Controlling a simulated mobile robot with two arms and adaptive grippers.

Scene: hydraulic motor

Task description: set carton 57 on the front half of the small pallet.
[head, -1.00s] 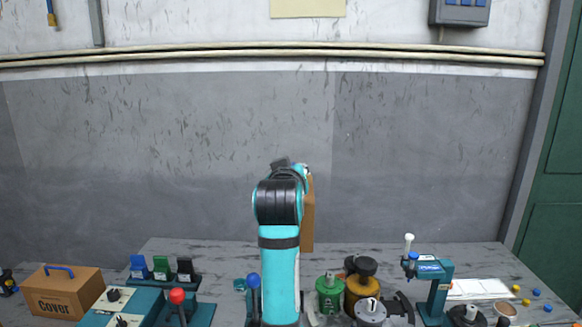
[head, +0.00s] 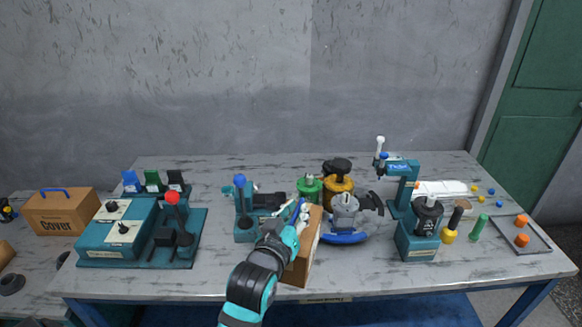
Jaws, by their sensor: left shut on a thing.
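My left gripper (head: 298,213) is shut on a tall brown carton (head: 304,253) near the middle of the bench's front edge in the head view. My wrist hides part of the carton's left side. No number can be read on it, so I cannot tell from this view that it is carton 57. The carton looks upright and slightly turned; whether it touches the bench is unclear. I cannot make out the small pallet in this view. My right gripper is not in view.
A "Cover" box (head: 60,213) stands at the far left.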

